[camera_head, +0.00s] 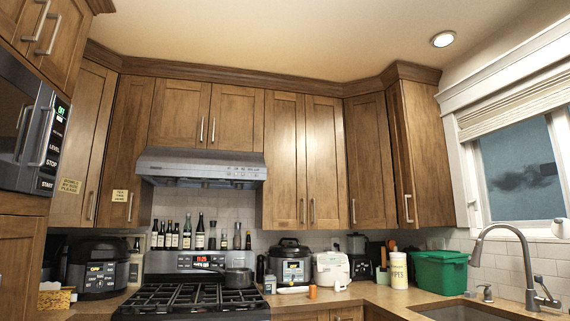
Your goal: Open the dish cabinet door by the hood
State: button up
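The steel range hood (201,167) hangs on the back wall over the stove. Left of it is a narrow wooden cabinet door (135,140) with a vertical handle and a small note (120,196) whose words are too small to read surely. Right of it is a two-door cabinet, with a left door (284,150) and a right door (325,150), handles low near the middle seam. Two short doors (205,115) sit above the hood. All these doors look shut. Which one is the dish cabinet I cannot tell. My gripper is not in view.
The gas stove (190,300) stands below the hood with a pot (239,281) on it. Cookers (290,262) and a green bin (440,273) crowd the counter. The microwave (30,135) juts in at left; the sink faucet (515,255) stands at right.

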aim_at(284, 204)
jog(key=i+u, duration=0.15)
jog(key=i, duration=3.75)
jog(key=l+z, duration=0.05)
